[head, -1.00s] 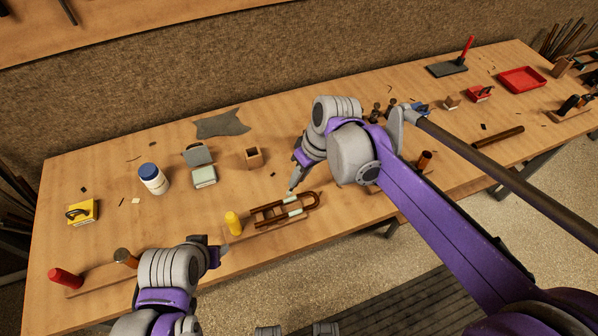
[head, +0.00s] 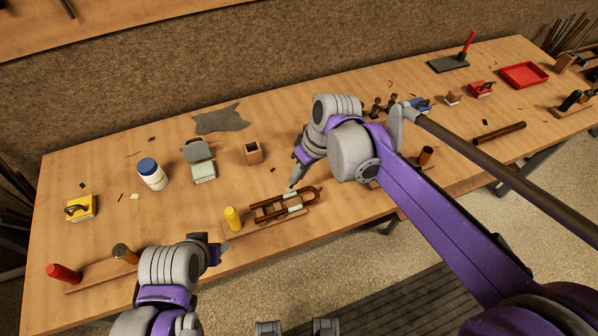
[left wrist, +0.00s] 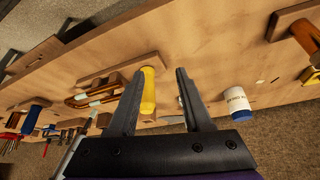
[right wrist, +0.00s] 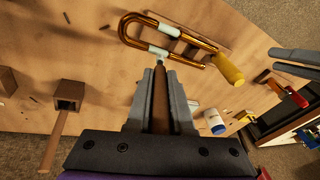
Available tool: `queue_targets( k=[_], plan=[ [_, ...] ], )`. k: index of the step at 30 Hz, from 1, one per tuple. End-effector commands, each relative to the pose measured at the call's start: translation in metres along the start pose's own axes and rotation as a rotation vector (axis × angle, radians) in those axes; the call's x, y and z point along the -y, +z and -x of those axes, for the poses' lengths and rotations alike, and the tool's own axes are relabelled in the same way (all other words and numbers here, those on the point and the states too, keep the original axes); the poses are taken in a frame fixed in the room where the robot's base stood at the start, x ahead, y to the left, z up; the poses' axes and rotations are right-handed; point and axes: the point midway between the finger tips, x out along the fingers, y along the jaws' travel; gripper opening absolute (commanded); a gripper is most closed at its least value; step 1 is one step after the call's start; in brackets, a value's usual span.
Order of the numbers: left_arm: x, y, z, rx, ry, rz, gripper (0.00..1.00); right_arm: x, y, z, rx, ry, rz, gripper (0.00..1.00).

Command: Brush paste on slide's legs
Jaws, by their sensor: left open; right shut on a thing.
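The slide (head: 270,213) is a U of brass-brown tubes lying near the bench's front edge, with pale sleeve-like patches on it. In the right wrist view, its bend (right wrist: 128,28) is at upper left. My right gripper (head: 294,182) is shut on a brush with a brown handle (right wrist: 160,100). My left gripper (left wrist: 158,76) is open and empty, left of the slide, near a yellow-handled tool (head: 233,219). That yellow handle shows between its fingers in the left wrist view.
A white jar with a blue lid (head: 151,180), a pale tin (head: 204,173) and a wooden box (head: 253,153) stand behind the slide. Red (head: 64,274) and brown handles lie front left. A grey cloth (head: 221,119) lies at the back. Bare bench separates them.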

Motion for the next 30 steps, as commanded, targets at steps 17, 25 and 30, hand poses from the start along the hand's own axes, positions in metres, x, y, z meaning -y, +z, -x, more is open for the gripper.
queue_targets(
  k=[17, 25, 30],
  plan=[
    [0.0000, 0.0040, -0.0044, 0.003, 0.000, 0.000, 0.50, -0.0015, 0.0017, -0.0073, 0.000, 0.000, 0.000, 0.00],
    [0.0000, 0.0053, -0.0059, 0.004, 0.000, 0.000, 0.50, -0.0020, 0.0023, -0.0099, 0.000, 0.000, 0.000, 0.00],
    [0.0000, 0.0051, -0.0057, 0.004, 0.000, 0.000, 0.50, -0.0020, 0.0022, -0.0096, 0.000, 0.000, 0.000, 0.00]
  ],
)
